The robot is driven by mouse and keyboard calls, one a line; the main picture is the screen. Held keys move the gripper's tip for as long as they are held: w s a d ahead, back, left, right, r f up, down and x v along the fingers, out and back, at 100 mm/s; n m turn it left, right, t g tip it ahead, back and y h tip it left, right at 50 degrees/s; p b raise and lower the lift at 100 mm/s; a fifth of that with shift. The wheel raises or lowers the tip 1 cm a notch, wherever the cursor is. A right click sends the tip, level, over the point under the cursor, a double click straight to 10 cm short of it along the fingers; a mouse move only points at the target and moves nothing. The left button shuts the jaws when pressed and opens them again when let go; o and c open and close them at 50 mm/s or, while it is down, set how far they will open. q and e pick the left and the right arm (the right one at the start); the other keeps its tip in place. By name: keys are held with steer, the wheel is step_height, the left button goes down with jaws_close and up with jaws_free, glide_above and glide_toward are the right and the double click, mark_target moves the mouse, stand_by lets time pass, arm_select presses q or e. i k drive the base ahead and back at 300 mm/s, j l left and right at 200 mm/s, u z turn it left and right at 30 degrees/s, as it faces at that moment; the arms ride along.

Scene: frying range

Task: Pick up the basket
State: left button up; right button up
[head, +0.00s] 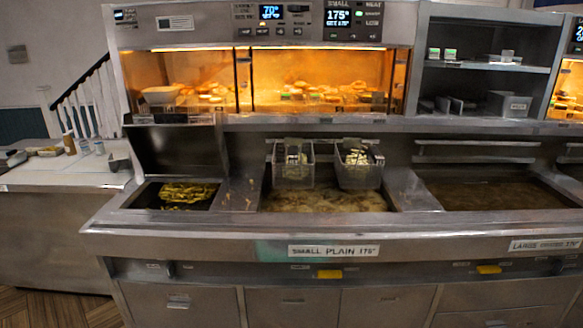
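Two wire frying baskets hang side by side at the back of the middle fryer vat (325,200). The left basket (293,172) hangs above the bubbling oil and looks mostly empty. The right basket (358,172) holds some pale food near its top. Both appear hooked on the rail behind the vat. Which of the two the task means cannot be told. Neither of my grippers shows in the head view.
A bin of yellow-green food (187,194) is left of the vat. Another oil vat (495,193) is at the right. A lit warming cabinet (270,80) stands above. The steel front ledge (200,229) is clear. A white counter (60,170) with small items is far left.

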mark_target(293, 160)
steer(key=i+l, duration=0.2)
steer(key=i, duration=0.2)
steer(key=i+l, duration=0.45)
steer(key=i, duration=0.3)
